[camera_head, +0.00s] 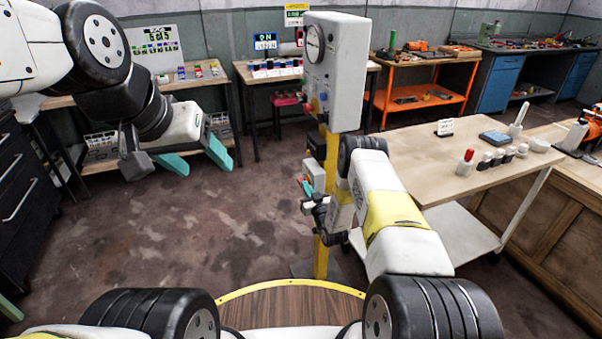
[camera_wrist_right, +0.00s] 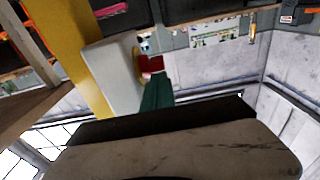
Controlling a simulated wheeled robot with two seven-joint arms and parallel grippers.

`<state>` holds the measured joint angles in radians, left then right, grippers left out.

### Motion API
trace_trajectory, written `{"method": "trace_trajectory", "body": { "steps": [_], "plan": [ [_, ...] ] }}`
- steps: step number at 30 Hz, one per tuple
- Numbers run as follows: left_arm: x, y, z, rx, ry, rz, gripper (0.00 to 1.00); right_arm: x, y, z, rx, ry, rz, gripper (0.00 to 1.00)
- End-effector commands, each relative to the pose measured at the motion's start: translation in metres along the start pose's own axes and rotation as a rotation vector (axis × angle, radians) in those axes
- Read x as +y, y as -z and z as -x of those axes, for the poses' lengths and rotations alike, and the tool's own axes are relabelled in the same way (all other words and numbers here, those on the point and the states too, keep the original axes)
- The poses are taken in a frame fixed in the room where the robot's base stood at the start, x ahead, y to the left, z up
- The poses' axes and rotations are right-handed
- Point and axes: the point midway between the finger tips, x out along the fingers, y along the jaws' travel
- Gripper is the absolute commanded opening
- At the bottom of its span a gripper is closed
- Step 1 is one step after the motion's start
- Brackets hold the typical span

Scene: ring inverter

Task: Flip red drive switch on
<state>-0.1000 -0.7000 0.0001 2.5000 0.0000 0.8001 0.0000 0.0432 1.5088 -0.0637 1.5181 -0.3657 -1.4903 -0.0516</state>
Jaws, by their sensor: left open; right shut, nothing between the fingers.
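A small white switch box (camera_head: 314,172) is mounted low on the yellow post (camera_head: 321,255). In the right wrist view the same box (camera_wrist_right: 115,75) has a red switch (camera_wrist_right: 151,64) on its side. My right gripper (camera_wrist_right: 156,84) is shut and empty, its teal fingertips at the red switch, touching or nearly so. The switch's position cannot be told. In the head view my right arm's wrist partly hides the area below the box. My left gripper (camera_head: 206,166) is open and empty, over the floor at the left, far from the box.
A larger grey box (camera_head: 337,70) with a gauge and coloured knobs tops the post. A wooden-topped table (camera_head: 420,155) with small items stands right of my right arm. Workbenches line the back. The floor (camera_head: 210,225) at the left is clear.

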Motion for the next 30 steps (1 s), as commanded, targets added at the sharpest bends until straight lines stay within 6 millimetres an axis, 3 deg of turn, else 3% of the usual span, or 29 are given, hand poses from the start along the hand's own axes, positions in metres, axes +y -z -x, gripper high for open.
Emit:
{"method": "trace_trajectory", "body": {
  "steps": [6, 30],
  "plan": [
    [0.0, 0.0, 0.0, 0.0, 0.0, 0.0, 0.63, 0.005, -0.011, 0.005, 0.11, -0.001, -0.001, 0.0],
    [0.0, 0.0, 0.0, 0.0, 0.0, 0.0, 0.63, 0.006, -0.043, 0.004, 0.106, -0.001, 0.0, 0.0]
  ]
}}
